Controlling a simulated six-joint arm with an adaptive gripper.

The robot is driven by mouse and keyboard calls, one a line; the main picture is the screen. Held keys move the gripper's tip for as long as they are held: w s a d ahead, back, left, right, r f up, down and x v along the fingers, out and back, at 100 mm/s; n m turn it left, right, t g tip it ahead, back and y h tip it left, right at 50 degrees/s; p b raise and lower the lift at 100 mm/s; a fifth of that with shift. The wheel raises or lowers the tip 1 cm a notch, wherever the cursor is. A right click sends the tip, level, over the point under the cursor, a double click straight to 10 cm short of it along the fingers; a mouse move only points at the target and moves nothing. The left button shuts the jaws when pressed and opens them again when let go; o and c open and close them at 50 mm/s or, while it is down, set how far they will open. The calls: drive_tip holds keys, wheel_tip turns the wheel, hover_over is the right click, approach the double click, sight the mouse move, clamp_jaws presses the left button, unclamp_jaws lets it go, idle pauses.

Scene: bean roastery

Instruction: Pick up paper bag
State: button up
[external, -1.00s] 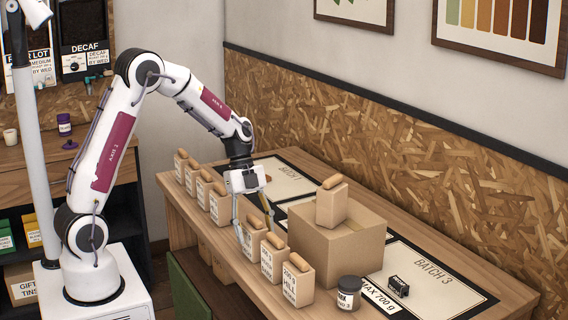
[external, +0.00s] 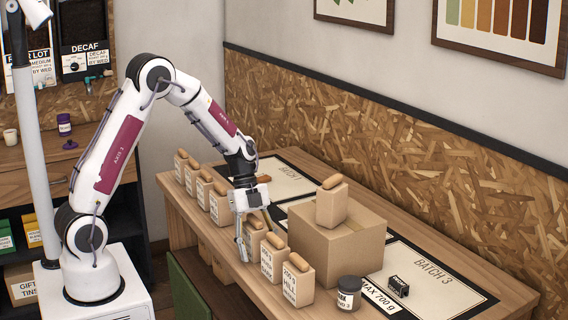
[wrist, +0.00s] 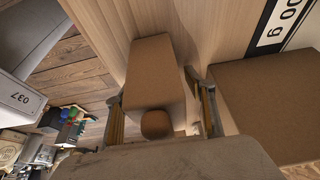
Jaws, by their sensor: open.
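Several tan paper bags with rolled tops and white labels stand in a row along the table's front edge. My gripper (external: 256,237) is open and low over the first bag (external: 257,243) of the near group, with one finger in front of it and partly hiding it. In the wrist view, a paper bag (wrist: 150,68) and its rolled top (wrist: 156,124) show between the two open fingers of my gripper (wrist: 162,112). I cannot tell whether the fingers touch it. Two more bags stand close to its right, one of them the end bag (external: 298,284).
A cardboard box (external: 350,248) stands close behind the bags, with another paper bag (external: 331,208) on it; the box also shows in the wrist view (wrist: 262,95). A dark-lidded jar (external: 347,297) and a small black block (external: 398,287) are at the right.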

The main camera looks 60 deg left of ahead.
sight(253, 227)
idle(0.3)
drive_tip(key=c, duration=1.3)
drive_tip(key=shift+r, duration=0.1)
drive_tip(key=shift+r, duration=1.35)
drive_tip(key=shift+s+r, duration=0.35)
drive_tip(key=shift+s, duration=0.05)
drive_tip(key=s, duration=1.7)
drive_tip(key=shift+s, duration=0.1)
